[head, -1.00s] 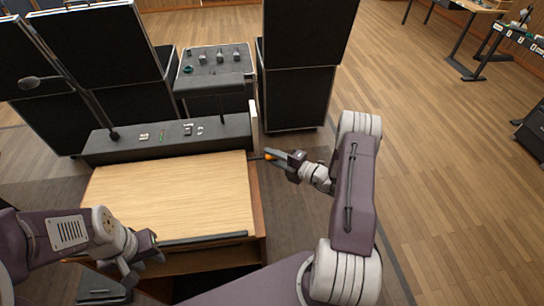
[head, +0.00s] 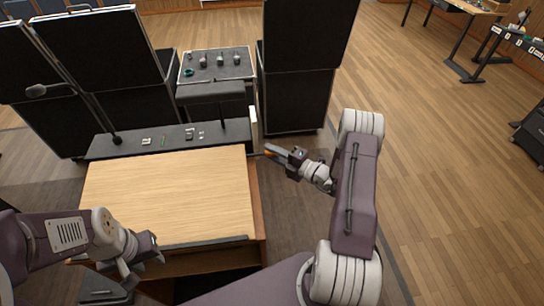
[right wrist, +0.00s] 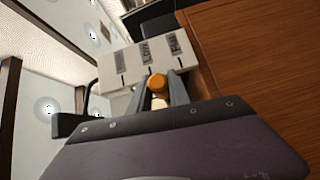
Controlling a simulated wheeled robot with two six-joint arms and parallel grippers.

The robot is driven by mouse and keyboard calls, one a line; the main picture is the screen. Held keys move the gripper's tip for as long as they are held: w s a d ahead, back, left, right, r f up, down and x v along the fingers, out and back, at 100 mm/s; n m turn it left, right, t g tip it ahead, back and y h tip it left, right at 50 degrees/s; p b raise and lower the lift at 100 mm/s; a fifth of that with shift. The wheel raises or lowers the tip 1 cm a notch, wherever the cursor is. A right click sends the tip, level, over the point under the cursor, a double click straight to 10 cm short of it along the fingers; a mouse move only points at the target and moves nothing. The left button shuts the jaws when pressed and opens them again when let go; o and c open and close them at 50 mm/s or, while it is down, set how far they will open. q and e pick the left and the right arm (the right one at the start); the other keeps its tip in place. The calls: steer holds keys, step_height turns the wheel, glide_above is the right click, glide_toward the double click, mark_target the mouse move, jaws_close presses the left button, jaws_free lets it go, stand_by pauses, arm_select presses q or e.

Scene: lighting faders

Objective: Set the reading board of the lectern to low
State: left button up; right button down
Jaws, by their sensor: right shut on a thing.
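The lectern's wooden reading board (head: 170,195) lies in front of me in the head view, tilted, with a dark ledge (head: 205,243) along its near edge. My right gripper (head: 270,152) is at the lectern's right side, shut on an orange knob (right wrist: 157,83). In the right wrist view the knob sits between the two fingers, below a white label plate (right wrist: 135,66) with marks. The knob is near the LOW mark, but the exact alignment is unclear. My left gripper (head: 148,254) is by the lectern's near left corner, its jaws unclear.

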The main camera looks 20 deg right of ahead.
arm_select(q)
steer(key=shift+s+r, duration=0.1)
steer(key=shift+r, duration=0.15)
arm_select(e)
steer(key=shift+s+r, duration=0.15)
steer(key=shift+r, duration=0.25)
steer(key=c, duration=1.2)
jaws_free()
steer(key=shift+c, duration=0.2)
arm_select(q)
steer(key=shift+a, duration=0.1)
arm_select(e)
steer(key=shift+s+d+f+b, duration=0.1)
steer(key=shift+s+d+b, duration=0.1)
steer(key=shift+s+b, duration=0.15)
arm_select(q)
step_height(320, 180, down, 3)
steer(key=shift+r+b, duration=0.2)
steer(key=shift+b, duration=0.95)
arm_select(e)
steer(key=v, duration=0.8)
steer(key=shift+s, duration=0.1)
